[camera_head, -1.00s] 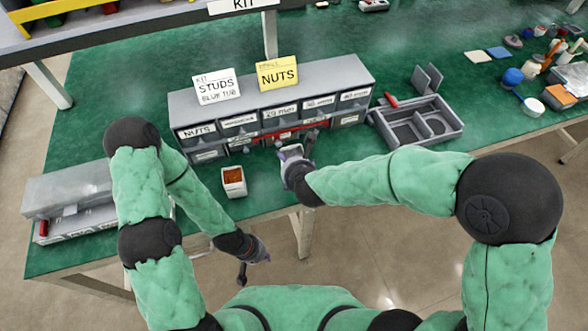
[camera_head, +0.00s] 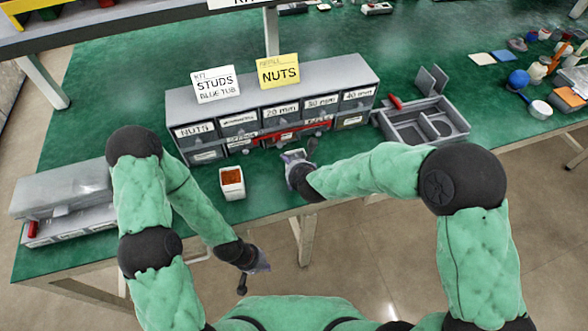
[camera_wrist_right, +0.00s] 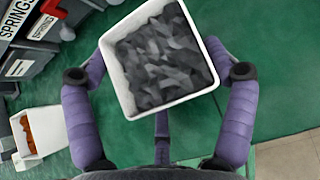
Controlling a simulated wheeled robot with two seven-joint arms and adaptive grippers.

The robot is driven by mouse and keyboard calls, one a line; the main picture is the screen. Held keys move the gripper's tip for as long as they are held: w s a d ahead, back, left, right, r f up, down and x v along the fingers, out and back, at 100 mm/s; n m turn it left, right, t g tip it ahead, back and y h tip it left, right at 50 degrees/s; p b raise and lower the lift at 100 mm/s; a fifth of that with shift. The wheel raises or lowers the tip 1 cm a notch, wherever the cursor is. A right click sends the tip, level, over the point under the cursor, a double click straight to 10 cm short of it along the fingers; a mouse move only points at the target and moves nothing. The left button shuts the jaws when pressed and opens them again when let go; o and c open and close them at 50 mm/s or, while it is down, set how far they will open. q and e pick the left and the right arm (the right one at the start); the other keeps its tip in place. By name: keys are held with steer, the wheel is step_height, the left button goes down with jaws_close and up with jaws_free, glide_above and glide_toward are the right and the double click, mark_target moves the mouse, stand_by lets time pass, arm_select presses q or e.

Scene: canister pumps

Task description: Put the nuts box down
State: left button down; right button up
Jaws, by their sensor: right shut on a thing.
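The nuts box, a white square open box full of dark grey pieces (camera_wrist_right: 160,55), is between the purple fingers of my right gripper (camera_wrist_right: 160,75) in the right wrist view. My right gripper (camera_head: 298,158) is shut on it, in front of the drawer cabinet in the head view. The box (camera_head: 293,155) is mostly hidden there, and I cannot tell whether it touches the green bench (camera_head: 345,160). My left gripper (camera_head: 252,275) hangs in front of the bench edge, empty, with its fingers apart.
A second white box with orange-brown contents (camera_head: 232,187) stands on the bench to the left. Behind is the grey drawer cabinet (camera_head: 225,98) with STUDS (camera_head: 215,84) and NUTS (camera_head: 278,71) cards. A grey divided tray (camera_head: 425,125) lies right. Bench is clear around the second box.

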steer(key=shift+f, duration=0.1)
steer(key=o, duration=1.2)
steer(key=shift+r, duration=0.25)
steer(key=shift+p+v, duration=2.05)
steer(key=shift+v, duration=3.9)
steer(key=shift+f, duration=0.1)
